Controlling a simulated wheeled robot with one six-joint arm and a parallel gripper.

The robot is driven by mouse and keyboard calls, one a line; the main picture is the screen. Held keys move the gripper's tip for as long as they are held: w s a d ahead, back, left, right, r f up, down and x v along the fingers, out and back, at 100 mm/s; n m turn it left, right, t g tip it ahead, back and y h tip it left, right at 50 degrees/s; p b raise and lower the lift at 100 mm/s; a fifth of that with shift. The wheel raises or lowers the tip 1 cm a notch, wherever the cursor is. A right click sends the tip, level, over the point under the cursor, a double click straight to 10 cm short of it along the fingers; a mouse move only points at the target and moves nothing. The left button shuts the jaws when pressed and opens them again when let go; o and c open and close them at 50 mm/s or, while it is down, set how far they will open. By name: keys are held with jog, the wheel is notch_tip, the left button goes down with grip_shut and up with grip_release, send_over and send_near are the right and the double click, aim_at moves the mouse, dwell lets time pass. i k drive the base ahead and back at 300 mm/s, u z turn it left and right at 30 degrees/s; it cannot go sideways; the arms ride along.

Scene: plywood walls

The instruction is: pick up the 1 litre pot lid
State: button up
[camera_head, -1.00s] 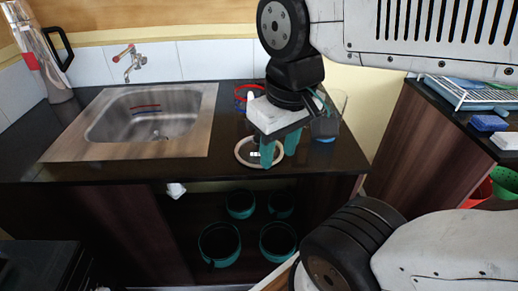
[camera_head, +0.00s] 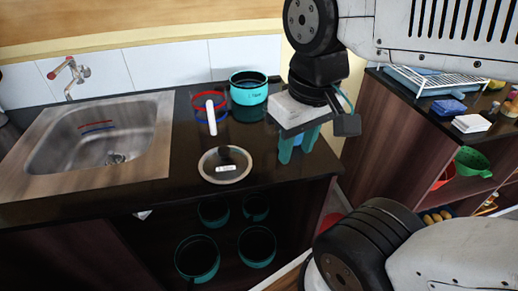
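The pot lid (camera_head: 207,174) lies flat on the dark counter (camera_head: 285,184), near its front edge and right of the sink. It is a round disc with a pale rim, a dark knob and a small white label too small to read. My gripper (camera_head: 298,148) points down over the counter, to the right of the lid and apart from it. Its two teal fingers are spread with a gap between them and nothing visible in it. A teal pot (camera_head: 248,95) stands on the counter behind the lid.
A white upright item (camera_head: 211,118) with red and blue rings stands behind the lid. The sink (camera_head: 118,145) is at left. Several teal pots (camera_head: 197,258) sit below the counter. A second counter (camera_head: 437,118) with a dish rack (camera_head: 450,80) stands at right.

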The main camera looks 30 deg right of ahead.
aim_at(224, 164)
jog(key=z, duration=0.5)
jog(key=k, duration=0.6)
jog(key=z, duration=0.6)
